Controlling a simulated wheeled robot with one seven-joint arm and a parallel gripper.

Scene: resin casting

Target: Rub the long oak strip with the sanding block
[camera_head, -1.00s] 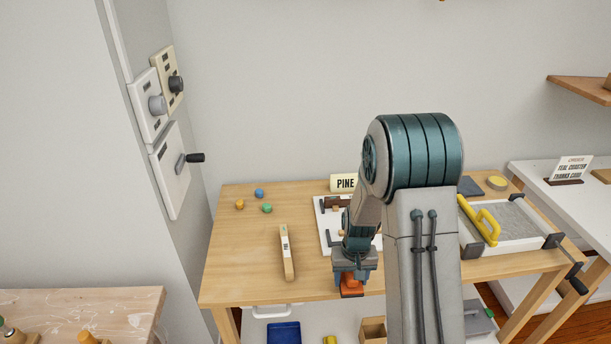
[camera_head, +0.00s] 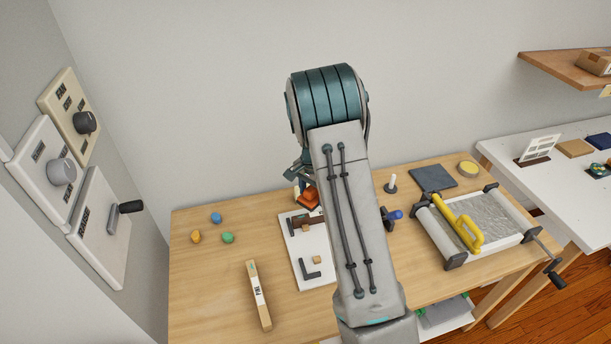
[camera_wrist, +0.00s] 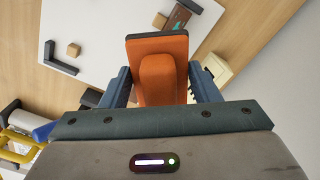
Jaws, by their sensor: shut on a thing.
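My gripper (camera_wrist: 161,84) is shut on the orange sanding block (camera_wrist: 160,55), which has a dark face along one edge. In the head view the block (camera_head: 308,196) is held near the back of the wooden table, by the white board, with my arm partly covering the gripper. One long pale wood strip (camera_head: 258,290) lies flat at the table's front left, apart from the block. It bears a white label that I cannot read surely, so I cannot tell if it is the oak one.
A white board (camera_head: 307,260) with a dark bracket (camera_head: 310,271) and small wood blocks lies mid-table. Three coloured lumps, one of them blue (camera_head: 216,218), sit at the left. A grey-topped tray with a yellow handle (camera_head: 462,230) stands at the right. Bare wood surrounds the strip.

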